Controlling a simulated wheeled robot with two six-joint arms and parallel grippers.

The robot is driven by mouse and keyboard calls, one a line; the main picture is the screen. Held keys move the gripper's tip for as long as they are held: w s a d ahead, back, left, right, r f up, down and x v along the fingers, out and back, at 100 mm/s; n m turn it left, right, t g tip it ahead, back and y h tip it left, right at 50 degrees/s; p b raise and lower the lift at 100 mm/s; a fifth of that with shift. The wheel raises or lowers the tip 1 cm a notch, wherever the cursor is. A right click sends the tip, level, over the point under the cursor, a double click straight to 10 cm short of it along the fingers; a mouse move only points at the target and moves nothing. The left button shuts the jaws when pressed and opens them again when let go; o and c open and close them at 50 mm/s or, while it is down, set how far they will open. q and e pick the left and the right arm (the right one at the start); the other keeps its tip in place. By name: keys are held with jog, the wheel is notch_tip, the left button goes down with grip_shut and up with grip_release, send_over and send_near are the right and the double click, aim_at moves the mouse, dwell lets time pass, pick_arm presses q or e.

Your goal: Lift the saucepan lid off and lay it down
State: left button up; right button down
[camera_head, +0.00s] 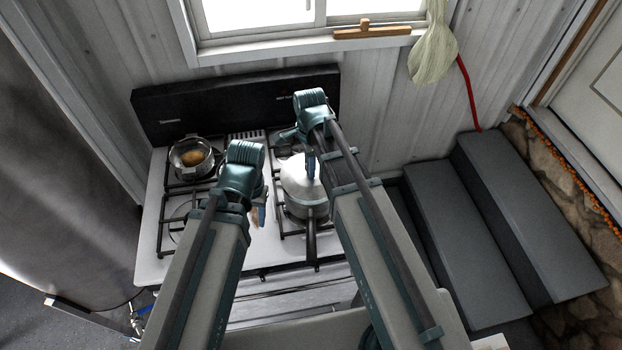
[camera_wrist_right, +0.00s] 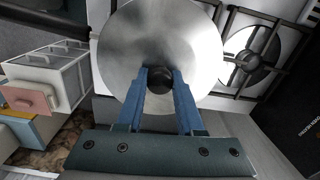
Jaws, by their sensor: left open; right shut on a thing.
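The silver saucepan lid (camera_head: 297,182) is at the saucepan (camera_head: 303,207), right side of the stove, in the head view. I cannot tell whether it touches the rim. The pan's dark handle (camera_head: 311,245) points to the stove's front. In the right wrist view the lid (camera_wrist_right: 185,35) is a round metal disc with a black knob. My right gripper (camera_wrist_right: 160,78) is shut on that knob; its blue fingers (camera_head: 311,165) show above the lid, partly behind the arm. My left gripper (camera_head: 258,216) is open, left of the saucepan over the stove's middle.
An open pot (camera_head: 205,168) with a brown item inside stands on the back left burner. The front left burner (camera_head: 178,222) is empty. A dark backsplash (camera_head: 215,100) rises behind the stove. Grey steps (camera_head: 510,210) lie to the right.

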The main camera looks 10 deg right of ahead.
jog(key=shift+r+p, duration=1.85)
jog(key=shift+r, duration=0.25)
jog(key=shift+f, duration=0.1)
